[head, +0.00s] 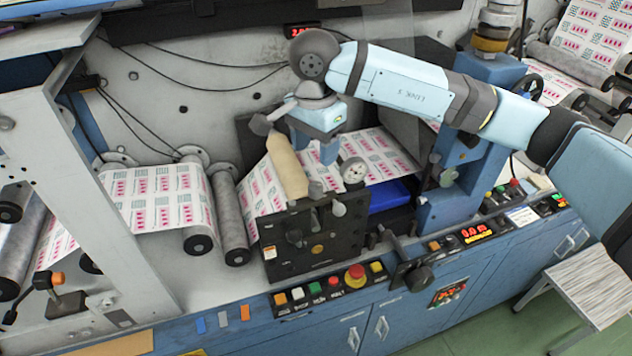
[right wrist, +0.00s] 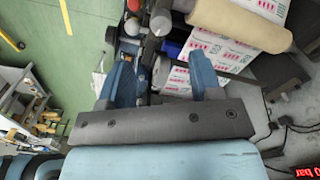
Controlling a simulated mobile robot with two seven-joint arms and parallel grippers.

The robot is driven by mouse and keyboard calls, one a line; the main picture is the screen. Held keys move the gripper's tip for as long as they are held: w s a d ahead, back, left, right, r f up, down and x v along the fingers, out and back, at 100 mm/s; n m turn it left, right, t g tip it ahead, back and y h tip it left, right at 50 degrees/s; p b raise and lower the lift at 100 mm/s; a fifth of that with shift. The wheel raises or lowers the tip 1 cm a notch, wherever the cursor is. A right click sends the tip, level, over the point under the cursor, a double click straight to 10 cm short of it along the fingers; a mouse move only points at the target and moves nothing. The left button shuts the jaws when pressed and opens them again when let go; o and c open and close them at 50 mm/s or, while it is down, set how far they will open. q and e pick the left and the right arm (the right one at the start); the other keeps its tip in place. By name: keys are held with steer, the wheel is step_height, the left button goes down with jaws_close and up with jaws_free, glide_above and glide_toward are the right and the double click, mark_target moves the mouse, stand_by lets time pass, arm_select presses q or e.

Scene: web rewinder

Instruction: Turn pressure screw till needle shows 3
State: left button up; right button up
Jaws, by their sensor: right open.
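A round white gauge (head: 353,170) stands above a black front plate (head: 330,242) on the machine. Its needle is too small to read. Several grey knobs sit on and around the plate, one of them (head: 338,208) just below the gauge. I cannot tell for sure which is the pressure screw. My left gripper is out of view.
Printed web (head: 160,198) runs over rollers at left. A button panel (head: 330,285) with a red emergency button (head: 355,272) lies along the front edge. A blue upright (head: 465,185) stands right of the plate. A stool (head: 597,285) stands at lower right.

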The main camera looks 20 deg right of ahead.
mark_target(315, 186)
step_height(315, 186, down, 10)
steer(key=shift+f+p, duration=0.1)
steer(key=shift+p, duration=1.1)
steer(key=c, duration=0.9)
steer(key=shift+c, duration=0.2)
